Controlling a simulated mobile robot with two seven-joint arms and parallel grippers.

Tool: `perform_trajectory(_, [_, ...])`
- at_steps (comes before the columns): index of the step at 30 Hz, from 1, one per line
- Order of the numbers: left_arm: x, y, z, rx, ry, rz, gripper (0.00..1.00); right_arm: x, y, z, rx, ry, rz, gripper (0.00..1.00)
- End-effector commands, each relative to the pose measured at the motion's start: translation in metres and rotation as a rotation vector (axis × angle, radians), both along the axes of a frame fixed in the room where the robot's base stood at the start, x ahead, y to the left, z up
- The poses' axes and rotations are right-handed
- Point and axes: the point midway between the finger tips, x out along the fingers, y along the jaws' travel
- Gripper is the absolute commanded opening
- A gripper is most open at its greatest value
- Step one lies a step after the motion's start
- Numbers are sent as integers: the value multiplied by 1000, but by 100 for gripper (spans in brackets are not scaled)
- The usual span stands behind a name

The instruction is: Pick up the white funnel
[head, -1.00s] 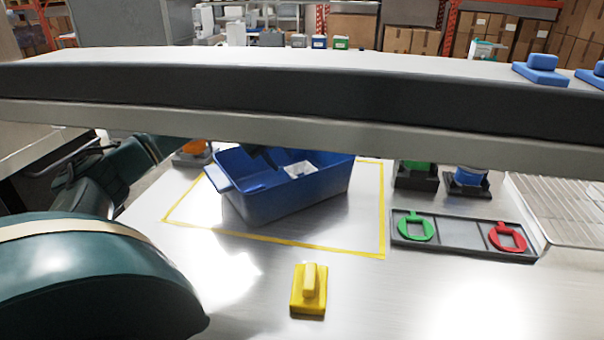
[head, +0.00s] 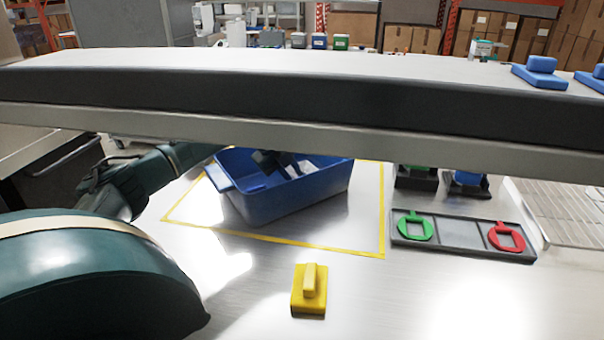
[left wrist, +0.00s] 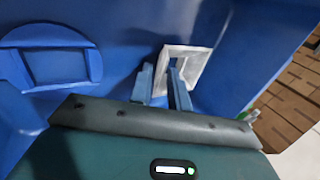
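The white funnel (head: 305,167) lies in the blue bin (head: 290,203), partly hidden by my left gripper (head: 280,165). In the left wrist view the white funnel (left wrist: 186,68) shows as a square white frame. My left gripper (left wrist: 161,84) has its two fingers apart there with a gap between them. One finger is just left of the funnel's left wall and the other overlaps its opening. I cannot tell whether they touch it. My right gripper is not in view.
A shelf beam (head: 300,103) crosses above the bin. Yellow tape (head: 300,242) marks the bin's area. A yellow block with a handle (head: 309,290) stands in front. A grey tray (head: 462,238) holds green and red rings at right. The front right table is clear.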

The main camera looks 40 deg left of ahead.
Motion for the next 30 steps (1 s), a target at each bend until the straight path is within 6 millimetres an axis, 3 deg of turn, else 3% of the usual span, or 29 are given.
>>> perform_trajectory(6, [0,0,0,0,0,0,0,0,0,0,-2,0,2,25])
perform_trajectory(21, [0,0,2,0,1,0,0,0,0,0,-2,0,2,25])
perform_trajectory(26, [0,0,13,0,-1,-1,0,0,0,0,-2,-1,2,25])
perform_trajectory(30, [1,0,36,0,-4,0,0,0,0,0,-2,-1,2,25])
